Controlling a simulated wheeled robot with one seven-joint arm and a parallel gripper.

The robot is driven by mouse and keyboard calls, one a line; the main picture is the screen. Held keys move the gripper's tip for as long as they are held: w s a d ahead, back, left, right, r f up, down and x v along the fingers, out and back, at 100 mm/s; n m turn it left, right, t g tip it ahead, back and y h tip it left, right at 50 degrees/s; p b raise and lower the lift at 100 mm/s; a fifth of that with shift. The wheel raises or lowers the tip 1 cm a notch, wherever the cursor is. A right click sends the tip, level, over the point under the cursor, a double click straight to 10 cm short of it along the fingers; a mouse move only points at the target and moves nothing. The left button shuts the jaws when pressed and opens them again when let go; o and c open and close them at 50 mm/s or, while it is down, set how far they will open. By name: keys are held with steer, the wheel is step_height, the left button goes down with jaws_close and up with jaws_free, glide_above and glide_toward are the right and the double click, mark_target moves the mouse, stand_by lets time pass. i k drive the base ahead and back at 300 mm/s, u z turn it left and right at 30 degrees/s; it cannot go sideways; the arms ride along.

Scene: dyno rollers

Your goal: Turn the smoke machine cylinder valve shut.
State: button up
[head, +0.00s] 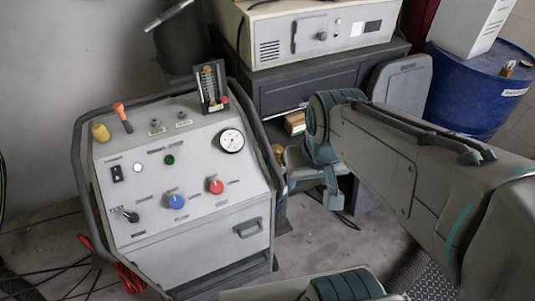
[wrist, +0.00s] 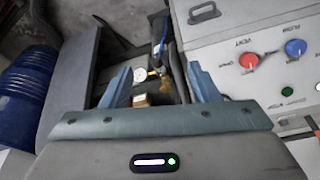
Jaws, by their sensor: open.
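The smoke machine (head: 185,195) is a grey cabinet with a sloped panel, a red knob, a blue knob and a round gauge. In the wrist view its panel (wrist: 265,85) is at the right. Between and beyond my fingers, a narrow dark and blue upright shape (wrist: 160,35), perhaps the cylinder, has small brass-coloured fittings (wrist: 155,73) at its near end and a round white gauge (wrist: 138,73) beside it. I cannot make out the valve handle clearly. In the head view my gripper (head: 300,178) is just right of the machine.
A dark cabinet (head: 280,85) carrying a beige instrument (head: 310,35) stands behind. A blue drum (head: 480,85) is at the back right. A small yellow-brown box (wrist: 140,100) lies low near my fingers. The machine's tubular frame is close to my gripper. Cables lie on the floor at left.

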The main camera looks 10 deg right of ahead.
mark_target(276, 149)
steer(key=z, duration=0.5)
steer(key=k, duration=0.6)
steer(key=z, duration=0.85)
steer(key=i, duration=1.4)
steer(key=u, duration=1)
steer(key=i, duration=0.4)
steer(key=u, duration=0.4)
